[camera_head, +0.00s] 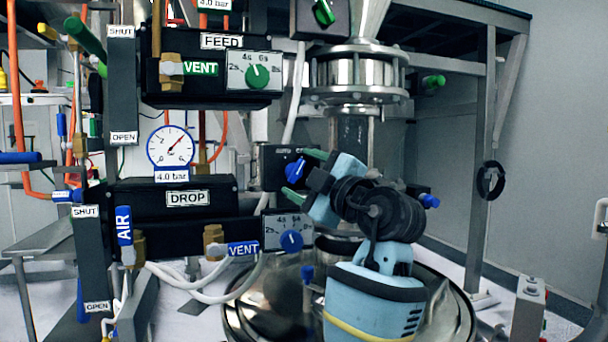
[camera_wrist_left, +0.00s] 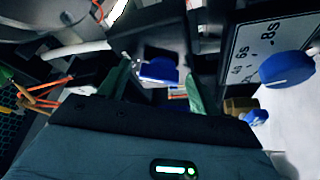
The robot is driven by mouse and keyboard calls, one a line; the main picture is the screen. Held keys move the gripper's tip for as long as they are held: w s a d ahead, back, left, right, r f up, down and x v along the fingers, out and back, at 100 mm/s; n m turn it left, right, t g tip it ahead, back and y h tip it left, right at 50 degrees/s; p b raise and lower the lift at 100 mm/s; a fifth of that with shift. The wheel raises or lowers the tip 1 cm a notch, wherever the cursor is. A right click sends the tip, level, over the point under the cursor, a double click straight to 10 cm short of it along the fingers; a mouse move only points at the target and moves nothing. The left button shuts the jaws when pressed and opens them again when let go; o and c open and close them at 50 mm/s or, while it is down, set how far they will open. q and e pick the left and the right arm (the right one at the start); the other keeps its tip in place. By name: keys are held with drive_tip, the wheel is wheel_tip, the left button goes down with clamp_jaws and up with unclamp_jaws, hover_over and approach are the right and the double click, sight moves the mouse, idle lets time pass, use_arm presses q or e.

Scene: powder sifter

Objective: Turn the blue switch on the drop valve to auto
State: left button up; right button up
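The blue switch (camera_head: 295,170) sits on a small dark box (camera_head: 270,160) to the right of the DROP valve block (camera_head: 187,198). Its knob looks tilted; the lettering above it is too small to read surely. My left gripper (camera_head: 303,175) is open at the switch, one green finger above it and one below. In the left wrist view the blue switch (camera_wrist_left: 158,70) lies between the two green fingers (camera_wrist_left: 156,88), with gaps at both sides. I cannot tell how far the fingertips reach past it. My right gripper is not in view.
A blue timer dial (camera_head: 291,241) is close below the switch; it shows large in the left wrist view (camera_wrist_left: 287,69). The FEED block (camera_head: 220,70) with a green dial (camera_head: 257,77) is above. A pressure gauge (camera_head: 171,146) is to the left. A steel column (camera_head: 355,135) stands behind.

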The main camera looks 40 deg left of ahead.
use_arm(q)
drive_tip(key=c, duration=0.9)
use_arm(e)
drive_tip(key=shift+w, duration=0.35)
